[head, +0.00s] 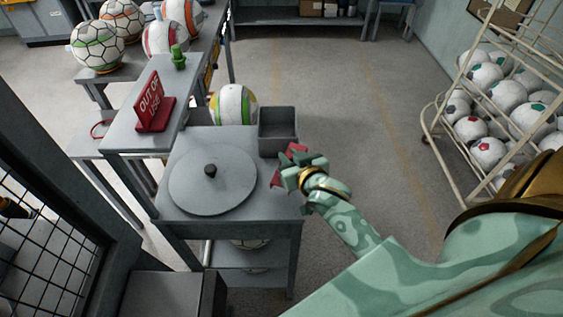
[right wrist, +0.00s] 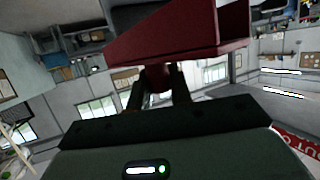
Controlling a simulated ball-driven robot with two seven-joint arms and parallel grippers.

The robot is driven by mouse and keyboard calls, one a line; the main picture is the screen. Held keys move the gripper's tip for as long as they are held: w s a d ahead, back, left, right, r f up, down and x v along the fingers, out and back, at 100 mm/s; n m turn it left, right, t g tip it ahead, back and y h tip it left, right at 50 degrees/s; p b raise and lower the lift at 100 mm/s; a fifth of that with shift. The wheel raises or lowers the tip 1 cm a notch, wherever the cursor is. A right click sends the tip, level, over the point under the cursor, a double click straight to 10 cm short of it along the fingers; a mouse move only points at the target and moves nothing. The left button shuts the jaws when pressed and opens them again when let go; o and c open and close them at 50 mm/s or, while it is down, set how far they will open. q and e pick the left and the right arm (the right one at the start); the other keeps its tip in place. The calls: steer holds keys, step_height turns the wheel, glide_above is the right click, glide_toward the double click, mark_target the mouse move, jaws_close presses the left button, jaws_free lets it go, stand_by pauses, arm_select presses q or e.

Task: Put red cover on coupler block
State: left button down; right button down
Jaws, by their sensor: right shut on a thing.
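My right gripper (head: 289,172) is shut on the red cover (head: 297,149), at the right edge of the grey table and beside the open grey bin. The gripper hides part of the cover. In the right wrist view the red cover (right wrist: 170,38) is a sloped, box-like piece, and the two dark fingers (right wrist: 158,85) close on a small stem beneath it. No thing is clearly recognisable as the coupler block; a small green fitting (head: 178,60) stands on the bench behind the sign. My left gripper is not in view.
The grey table (head: 270,212) carries a round plate with a black knob (head: 211,171) and the open grey bin (head: 278,127). A red OUT OF USE sign (head: 151,103) stands on the left bench. A ball rack (head: 492,110) is at right; the middle floor is clear.

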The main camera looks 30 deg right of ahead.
steer(key=s+d+r+p, duration=0.2)
steer(key=s+d+r, duration=0.5)
steer(key=s+d, duration=0.1)
steer(key=shift+n+y, duration=0.6)
steer(key=shift+y, duration=0.1)
steer(key=w+a+b, duration=0.1)
steer(key=a+b, duration=0.1)
steer(key=a, duration=0.2)
steer(key=w+a+b, duration=0.1)
steer(key=a+b, duration=0.1)
steer(key=a, duration=0.3)
steer(key=w+a+f+b, duration=0.1)
steer(key=a+b, duration=0.2)
steer(key=a, duration=0.2)
steer(key=shift+w, duration=0.1)
steer(key=shift+n+y, duration=0.3)
steer(key=shift+y, duration=0.1)
steer(key=w+a+r+b, duration=0.1)
steer(key=r, duration=0.1)
steer(key=w+a+r+b, duration=0.1)
steer(key=a, duration=0.1)
steer(key=shift+w+a+r, duration=0.3)
steer(key=shift+w+r, duration=0.05)
